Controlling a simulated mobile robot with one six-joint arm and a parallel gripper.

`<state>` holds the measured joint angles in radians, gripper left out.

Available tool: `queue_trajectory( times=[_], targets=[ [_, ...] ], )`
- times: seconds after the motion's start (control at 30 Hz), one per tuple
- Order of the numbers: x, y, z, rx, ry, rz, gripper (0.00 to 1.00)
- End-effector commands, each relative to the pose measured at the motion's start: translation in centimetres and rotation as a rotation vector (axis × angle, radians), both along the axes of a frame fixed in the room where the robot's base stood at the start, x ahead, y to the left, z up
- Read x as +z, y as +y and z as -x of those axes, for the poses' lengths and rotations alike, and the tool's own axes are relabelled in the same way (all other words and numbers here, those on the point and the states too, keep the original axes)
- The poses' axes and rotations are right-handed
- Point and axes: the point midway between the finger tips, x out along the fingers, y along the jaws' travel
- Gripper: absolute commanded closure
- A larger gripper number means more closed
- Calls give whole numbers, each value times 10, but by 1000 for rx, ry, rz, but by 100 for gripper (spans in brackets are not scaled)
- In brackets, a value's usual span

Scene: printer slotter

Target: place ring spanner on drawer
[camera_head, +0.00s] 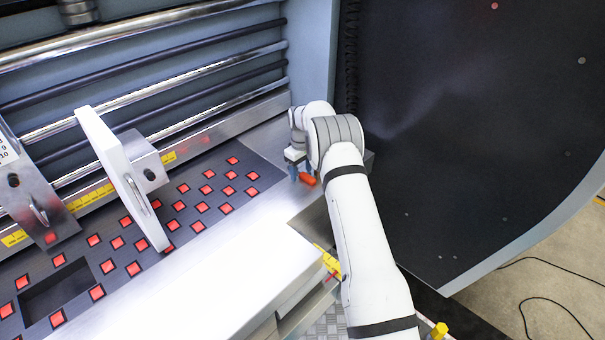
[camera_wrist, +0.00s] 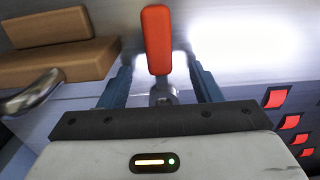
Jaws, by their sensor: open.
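The ring spanner has an orange-red handle (camera_wrist: 157,40) and a grey metal end (camera_wrist: 163,95). In the wrist view it lies lengthwise between the two blue fingers of my gripper (camera_wrist: 161,80), with a gap showing on each side. In the head view its orange part (camera_head: 307,179) shows on the pale metal surface at the right end of the machine bed, right beside my gripper (camera_head: 299,172). My gripper is open and points down over the spanner. A drawer-like edge (camera_head: 293,318) shows low in the head view, partly hidden by my arm; I cannot tell its full shape.
A dark panel with several red squares (camera_head: 208,189) lies left of my gripper. A white upright plate (camera_head: 122,180) stands on it. Metal rollers (camera_head: 150,67) run behind, and a large dark door (camera_head: 470,130) stands right. A brown block (camera_wrist: 60,55) is close by in the wrist view.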

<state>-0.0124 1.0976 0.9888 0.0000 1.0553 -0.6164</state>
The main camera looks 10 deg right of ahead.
Motion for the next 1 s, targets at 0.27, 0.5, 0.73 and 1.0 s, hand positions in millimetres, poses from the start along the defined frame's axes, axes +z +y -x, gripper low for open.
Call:
queue_trajectory(
  times=[0.27,0.5,0.73,1.0],
  targets=[
    [0,0,0,0,0,0,57],
    [0,0,0,0,0,0,77],
    [1,0,0,0,-1,-1,96],
    [8,0,-1,0,-4,0,96]
  ],
)
